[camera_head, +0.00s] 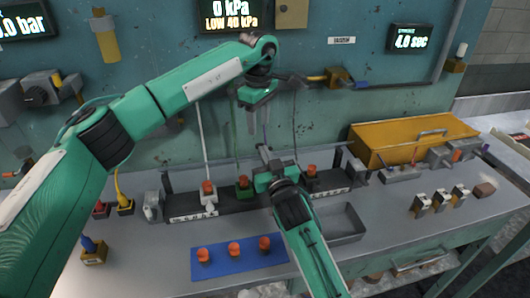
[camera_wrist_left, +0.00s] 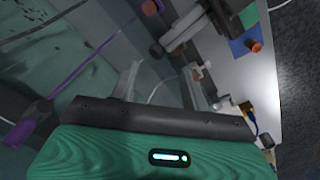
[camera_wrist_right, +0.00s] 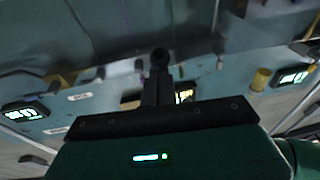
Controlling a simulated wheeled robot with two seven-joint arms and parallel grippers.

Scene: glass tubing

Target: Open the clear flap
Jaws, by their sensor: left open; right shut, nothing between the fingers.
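The clear flap is hard to make out. In the right wrist view, a faint see-through sheet (camera_wrist_right: 100,78) seems to lie across the view, and a dark round knob (camera_wrist_right: 160,57) sits at my right fingertips. I cannot tell whether they touch. My right gripper (camera_head: 264,152) is shut and empty, in front of the dark rack (camera_head: 235,198) at the back of the bench. My left gripper (camera_head: 252,118) is open and empty, higher and close to the wall. Its two pale fingers (camera_wrist_left: 160,85) stand apart in the left wrist view.
A blue mat (camera_head: 215,272) with orange-red pieces (camera_head: 234,249) lies at the front. A grey tray (camera_head: 345,224) is right of my right arm. A yellow box (camera_head: 410,142) stands at the back right. Thin tubes (camera_head: 203,130) hang along the wall.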

